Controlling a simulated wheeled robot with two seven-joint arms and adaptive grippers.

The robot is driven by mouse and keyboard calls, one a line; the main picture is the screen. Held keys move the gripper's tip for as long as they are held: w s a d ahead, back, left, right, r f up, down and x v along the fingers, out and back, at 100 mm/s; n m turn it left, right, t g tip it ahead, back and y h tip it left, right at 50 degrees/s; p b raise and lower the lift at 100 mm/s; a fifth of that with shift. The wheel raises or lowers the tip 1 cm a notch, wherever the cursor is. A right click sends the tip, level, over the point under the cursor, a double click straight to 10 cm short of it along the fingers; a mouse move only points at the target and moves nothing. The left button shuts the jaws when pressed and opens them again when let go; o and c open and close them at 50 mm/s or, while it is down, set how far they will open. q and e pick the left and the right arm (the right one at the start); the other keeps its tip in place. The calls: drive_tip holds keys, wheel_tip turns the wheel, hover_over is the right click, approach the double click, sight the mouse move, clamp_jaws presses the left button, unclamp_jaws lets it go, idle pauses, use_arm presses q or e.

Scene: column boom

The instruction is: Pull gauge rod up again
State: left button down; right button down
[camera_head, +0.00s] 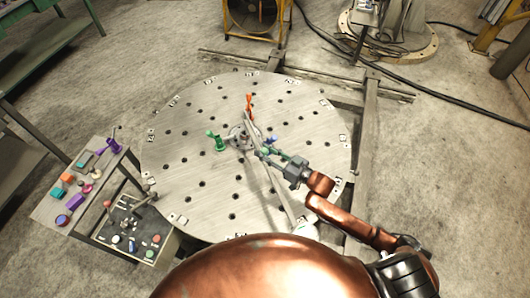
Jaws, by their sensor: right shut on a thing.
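My right gripper (266,155), on a copper arm from the lower right, is over the round plate (195,95), right of its centre. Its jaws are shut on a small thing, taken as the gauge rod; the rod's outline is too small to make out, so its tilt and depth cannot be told. A long grey bar (282,193) runs from the plate's centre toward the front, close beside the jaws. A blue piece (270,140) is just behind the jaws. A green-handled piece (217,142) and an orange one (249,104) stand around the centre. My left gripper is out of view.
A side table (98,185) with several coloured parts stands at the left, and a control box (135,228) with buttons is in front of it. A yellow-framed fan (255,15) and a round floor base (390,35) with cables are at the back. The plate's left part is clear.

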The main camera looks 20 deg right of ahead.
drive_tip(key=r+p, duration=0.4)
drive_tip(key=r, duration=0.1)
drive_tip(key=r+p, duration=0.2)
drive_tip(key=r, duration=0.1)
drive_tip(key=shift+s+a+r, duration=0.15)
drive_tip(key=shift+a+r, duration=0.1)
drive_tip(key=shift+a, duration=0.1)
drive_tip(key=c, duration=1.6)
unclamp_jaws()
drive_tip(key=shift+d+f, duration=0.1)
drive_tip(key=shift+f, duration=0.05)
drive_tip(key=shift+s+d+f, duration=0.1)
drive_tip(key=shift+s+d, duration=0.2)
drive_tip(key=shift+d, duration=0.05)
drive_tip(key=v, duration=1.1)
